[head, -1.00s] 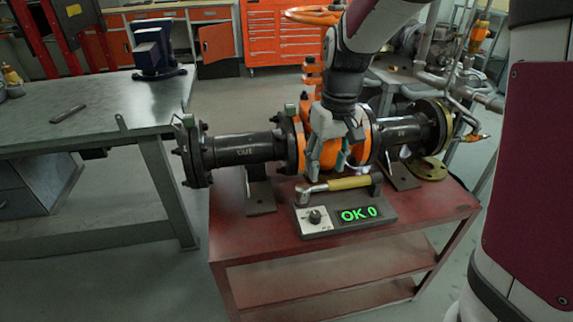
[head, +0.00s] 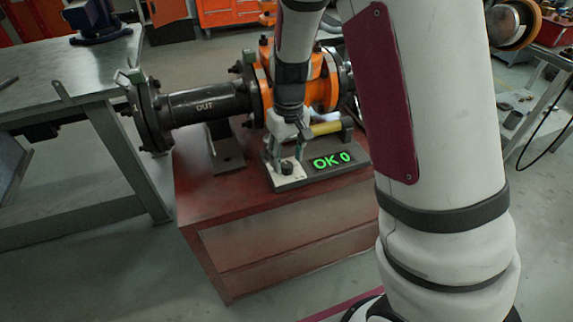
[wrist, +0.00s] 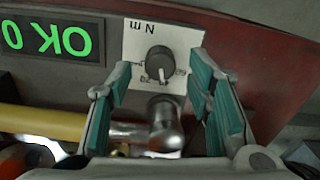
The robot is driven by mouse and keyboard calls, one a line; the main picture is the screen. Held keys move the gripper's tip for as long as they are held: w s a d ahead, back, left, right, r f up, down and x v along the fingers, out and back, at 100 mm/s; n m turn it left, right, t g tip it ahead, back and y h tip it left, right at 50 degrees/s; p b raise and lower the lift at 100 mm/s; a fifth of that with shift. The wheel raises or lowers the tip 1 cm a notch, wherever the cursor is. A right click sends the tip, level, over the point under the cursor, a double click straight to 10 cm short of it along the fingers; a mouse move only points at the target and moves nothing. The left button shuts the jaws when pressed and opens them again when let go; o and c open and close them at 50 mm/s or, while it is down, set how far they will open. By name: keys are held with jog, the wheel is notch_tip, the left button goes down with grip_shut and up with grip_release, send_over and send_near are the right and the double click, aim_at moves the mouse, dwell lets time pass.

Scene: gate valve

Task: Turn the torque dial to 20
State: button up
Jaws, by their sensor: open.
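The torque dial (head: 287,167) is a small dark knob on a white plate at the left end of a grey tester. In the wrist view the dial (wrist: 159,63) stands on its plate under an "N m" mark, with a white pointer line. The green display (head: 331,160) reads "OK 0"; it appears upside down in the wrist view (wrist: 50,38). My gripper (head: 287,158) is just above and behind the dial. In the wrist view its teal-padded fingers (wrist: 158,80) are open, one on each side of the dial's near side, with no visible contact.
A torque wrench with a yellow handle (head: 326,128) lies along the tester's back; its metal head (wrist: 165,125) is between my fingers' bases in the wrist view. The black pipe (head: 205,105) and orange valve (head: 322,92) stand behind. The red cart top (head: 205,190) is clear at left.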

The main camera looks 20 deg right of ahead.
jog(key=shift+f, duration=1.15)
grip_shut()
jog(key=shift+m, duration=0.3)
jog(key=m+p, duration=0.2)
jog(key=m, duration=0.1)
jog(key=shift+r+m, duration=0.1)
jog(key=shift+m, duration=0.2)
jog(key=shift+m+p, duration=1.55)
jog(key=shift+m, duration=0.75)
